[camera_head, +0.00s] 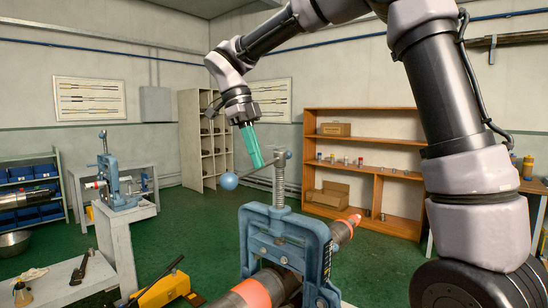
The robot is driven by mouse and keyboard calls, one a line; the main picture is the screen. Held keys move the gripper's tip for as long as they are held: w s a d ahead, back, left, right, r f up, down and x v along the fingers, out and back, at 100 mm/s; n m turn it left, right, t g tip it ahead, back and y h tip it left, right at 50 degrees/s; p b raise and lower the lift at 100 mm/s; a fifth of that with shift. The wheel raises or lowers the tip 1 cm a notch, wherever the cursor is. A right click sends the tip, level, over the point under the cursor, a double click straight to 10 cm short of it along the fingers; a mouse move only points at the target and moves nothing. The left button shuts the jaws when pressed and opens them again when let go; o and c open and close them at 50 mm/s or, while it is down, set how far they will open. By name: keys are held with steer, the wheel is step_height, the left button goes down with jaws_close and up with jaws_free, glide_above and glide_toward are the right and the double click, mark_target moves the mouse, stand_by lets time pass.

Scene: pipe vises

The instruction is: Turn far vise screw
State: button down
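The far vise (122,187) is blue and stands on a pale bench at the left. Its upright screw (104,143) rises above the frame, and a pipe with a red band sits at it. A larger near blue vise (287,240) stands in the front middle. Its threaded screw (279,188) carries a cross bar with a blue-grey ball (228,181) at its left end. My gripper (258,164) has teal fingers pointing down. In the picture its tips overlap the area just above the near vise's bar; contact cannot be told. The fingers look like one bar, so their gap is hidden.
A dark pipe with orange bands (252,292) runs through the near vise. A yellow tool (165,286) is near the front. Shelves (367,155) stand behind. Green floor is open between the vises.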

steer(key=shift+m, duration=0.7)
steer(key=shift+w+a, duration=0.6)
steer(key=shift+a, duration=0.3)
steer(key=shift+w+a, duration=0.6)
steer(key=shift+a, duration=0.3)
